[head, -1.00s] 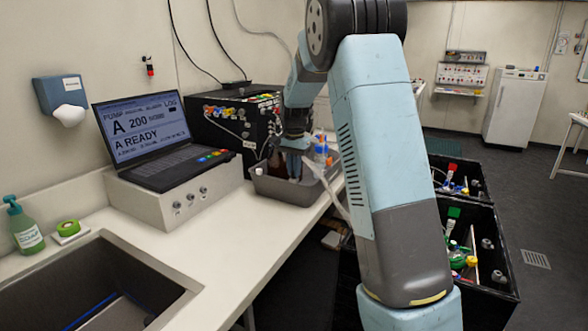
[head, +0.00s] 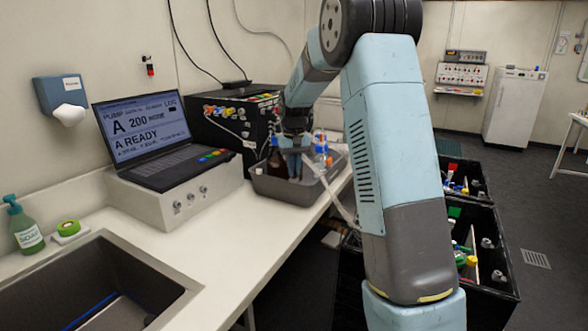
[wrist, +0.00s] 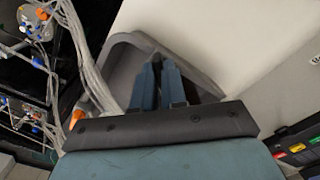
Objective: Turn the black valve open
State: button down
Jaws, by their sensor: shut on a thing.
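My gripper (head: 292,166) points down into a grey tray (head: 290,196) on the white bench. In the wrist view my blue fingers (wrist: 158,80) are close together inside the tray's rim (wrist: 192,68). They are shut on a small dark thing between their tips, mostly hidden by the fingers. I cannot make out clearly whether it is the black valve. No other black valve can be made out in either view.
A brown bottle (head: 274,156) stands left of my gripper in the tray; a clear bottle with blue and orange parts (head: 321,149) stands right. A black box with fittings (head: 232,122) is behind. Pale tubes (wrist: 88,60) run beside my fingers. A laptop (head: 148,140) stands left.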

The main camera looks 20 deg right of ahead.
jog(key=n, duration=0.4)
jog(key=shift+n, duration=0.3)
jog(key=n, duration=0.4)
jog(key=shift+n, duration=0.3)
jog(key=c, duration=1.2)
grip_release()
jog(key=shift+r, duration=0.1)
notch_tip(320, 180, up, 14)
jog(key=shift+f, duration=0.25)
